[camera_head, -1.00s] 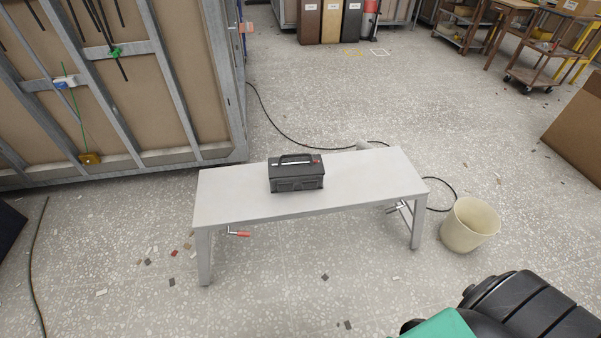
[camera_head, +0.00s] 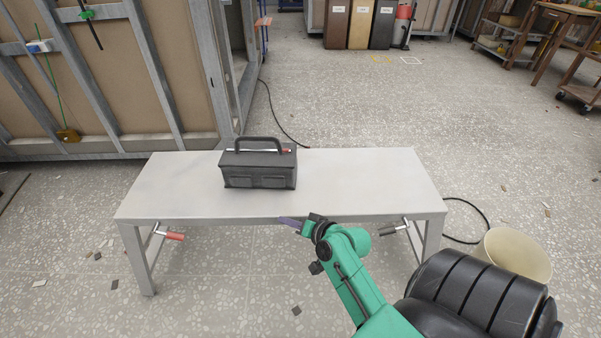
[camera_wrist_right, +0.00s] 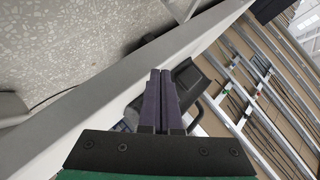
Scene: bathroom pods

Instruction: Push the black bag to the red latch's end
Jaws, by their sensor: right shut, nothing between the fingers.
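The black bag (camera_head: 259,178) stands upright on the grey bench (camera_head: 370,175), left of its middle, with its handle raised. It also shows in the wrist view (camera_wrist_right: 188,78), partly hidden behind my fingers. The red latch (camera_head: 174,236) is under the bench's left end, by the left leg. My right gripper (camera_head: 289,222), with purple fingers, is at the bench's front edge, in front of the bag and slightly right of it, apart from it. Its fingers (camera_wrist_right: 160,82) are shut together and empty. My left gripper is not in view.
A dark-handled latch (camera_head: 392,230) is under the bench's right end. A cream bucket (camera_head: 517,255) stands on the floor at the right, near a black cable (camera_head: 470,215). The bench top is clear on both sides of the bag. A framed wall panel (camera_head: 100,110) stands behind left.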

